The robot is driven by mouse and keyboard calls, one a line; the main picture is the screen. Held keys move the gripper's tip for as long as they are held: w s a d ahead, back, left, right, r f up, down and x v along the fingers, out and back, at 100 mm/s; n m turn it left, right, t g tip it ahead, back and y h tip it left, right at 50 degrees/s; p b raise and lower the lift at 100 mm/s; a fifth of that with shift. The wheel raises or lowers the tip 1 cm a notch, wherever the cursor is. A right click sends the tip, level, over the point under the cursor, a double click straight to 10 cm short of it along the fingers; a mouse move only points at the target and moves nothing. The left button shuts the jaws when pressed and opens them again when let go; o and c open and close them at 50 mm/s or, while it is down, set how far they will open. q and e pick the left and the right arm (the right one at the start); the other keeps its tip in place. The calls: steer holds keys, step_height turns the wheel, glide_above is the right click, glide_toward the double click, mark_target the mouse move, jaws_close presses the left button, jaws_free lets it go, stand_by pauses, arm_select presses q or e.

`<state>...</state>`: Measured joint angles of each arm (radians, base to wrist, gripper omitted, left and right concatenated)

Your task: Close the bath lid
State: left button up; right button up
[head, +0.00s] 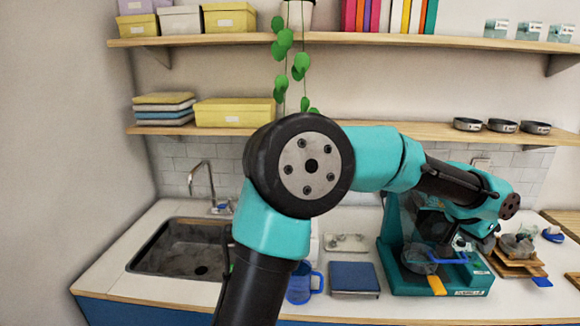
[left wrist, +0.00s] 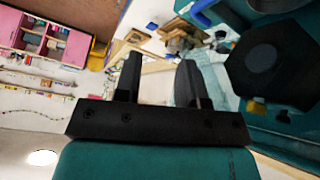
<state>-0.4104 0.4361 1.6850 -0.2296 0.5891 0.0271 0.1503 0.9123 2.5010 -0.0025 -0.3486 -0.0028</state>
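A teal unit (head: 437,283) with a labelled base stands on the counter right of centre, and I take it for the bath. A clear round vessel (head: 417,260), a blue bar and a yellow tab (head: 436,284) show at its front. I cannot make out for certain which part is the lid or how it stands, as my left arm covers part of the unit. My left gripper (left wrist: 159,66) is open, with nothing between its fingers in the left wrist view. In the head view it is above the unit's right side. My right gripper is out of view.
A sink (head: 180,250) with a tap is at the left. A blue mug (head: 301,284) and a dark blue book-like block (head: 354,279) stand left of the unit. Wooden boards with clear dishes (head: 517,245) lie to its right. Shelves (head: 440,131) and a hanging plant are above.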

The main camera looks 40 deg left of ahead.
arm_select(q)
step_height(320, 180, up, 8)
steer(key=a, duration=0.3)
steer(key=shift+m+t+y, duration=0.3)
steer(key=shift+m+y, duration=0.4)
steer(key=shift+y, duration=0.2)
steer(key=w+a, duration=0.1)
steer(key=a, duration=0.2)
steer(key=w+a+r, duration=0.1)
steer(key=w+a, duration=0.1)
steer(key=a, duration=0.2)
steer(key=w+a+r, duration=0.1)
steer(key=a, duration=0.3)
steer(key=shift+w+a, duration=0.15)
steer(key=shift+a, duration=0.1)
steer(key=s+a+r+m+g+y, duration=0.1)
steer(key=s+a+r+y, duration=0.1)
steer(key=a, duration=1.3)
steer(key=s+a+r+m+g+y, duration=0.1)
steer(key=a+r+y, duration=0.15)
steer(key=a, duration=1.25)
steer(key=s+a+r, duration=0.1)
steer(key=s+a, duration=0.4)
steer(key=a, duration=0.2)
steer(key=s+a+r+m+g, duration=0.1)
steer(key=s+a+r, duration=0.1)
steer(key=s+a, duration=0.2)
steer(key=a, duration=0.3)
steer(key=shift+s+a, duration=0.35)
